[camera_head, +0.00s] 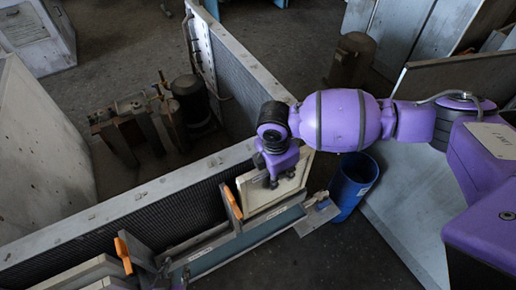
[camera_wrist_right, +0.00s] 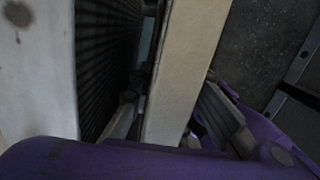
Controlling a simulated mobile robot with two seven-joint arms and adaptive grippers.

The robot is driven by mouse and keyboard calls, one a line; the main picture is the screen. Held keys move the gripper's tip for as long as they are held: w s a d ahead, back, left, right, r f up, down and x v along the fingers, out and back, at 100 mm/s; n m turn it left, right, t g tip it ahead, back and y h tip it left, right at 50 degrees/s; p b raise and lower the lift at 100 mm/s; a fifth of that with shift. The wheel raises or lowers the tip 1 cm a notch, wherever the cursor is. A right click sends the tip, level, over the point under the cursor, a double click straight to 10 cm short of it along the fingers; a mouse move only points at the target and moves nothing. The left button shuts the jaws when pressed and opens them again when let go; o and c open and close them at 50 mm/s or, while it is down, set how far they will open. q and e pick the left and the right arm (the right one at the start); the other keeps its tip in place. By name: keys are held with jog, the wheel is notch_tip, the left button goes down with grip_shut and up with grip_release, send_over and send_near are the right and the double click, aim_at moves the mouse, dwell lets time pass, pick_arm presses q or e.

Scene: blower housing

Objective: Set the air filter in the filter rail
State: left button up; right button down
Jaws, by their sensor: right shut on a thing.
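The air filter (camera_head: 256,196) is a thin cream panel standing roughly upright at the right end of the housing in the head view. My right gripper (camera_head: 280,181) is shut on its upper edge from above. The filter rail (camera_head: 240,246) is a long blue-grey channel along the front of the mesh wall. The filter's lower edge is close to the rail's right part; I cannot tell whether it sits in the channel. In the right wrist view the filter (camera_wrist_right: 184,70) is a long cream slab beside the dark mesh. My left gripper is not in view.
Orange levers stand by the rail, one near the filter (camera_head: 232,203) and one further left (camera_head: 123,255). More pale panels (camera_head: 85,274) lie at the lower left. A blue bin (camera_head: 352,183) stands right of the rail. The housing's metal wall (camera_head: 130,203) runs behind.

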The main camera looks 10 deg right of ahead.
pick_arm(q)
jog(key=shift+d+f, duration=0.1)
pick_arm(e)
jog(key=shift+f, duration=0.2)
pick_arm(q)
jog(key=shift+s+f+b, duration=0.3)
jog(key=shift+s+f, duration=0.3)
jog(key=shift+s, duration=0.05)
pick_arm(e)
jog(key=shift+f, duration=1.15)
jog(key=shift+f, duration=0.1)
pick_arm(q)
jog(key=shift+s+f+g+b, duration=0.3)
jog(key=shift+s+f, duration=0.1)
jog(key=shift+f, duration=0.1)
pick_arm(e)
notch_tip(320, 180, down, 2)
jog(key=shift+s+f, duration=0.1)
jog(key=shift+f, duration=0.1)
pick_arm(q)
jog(key=shift+s, duration=0.1)
jog(key=shift+f, duration=0.1)
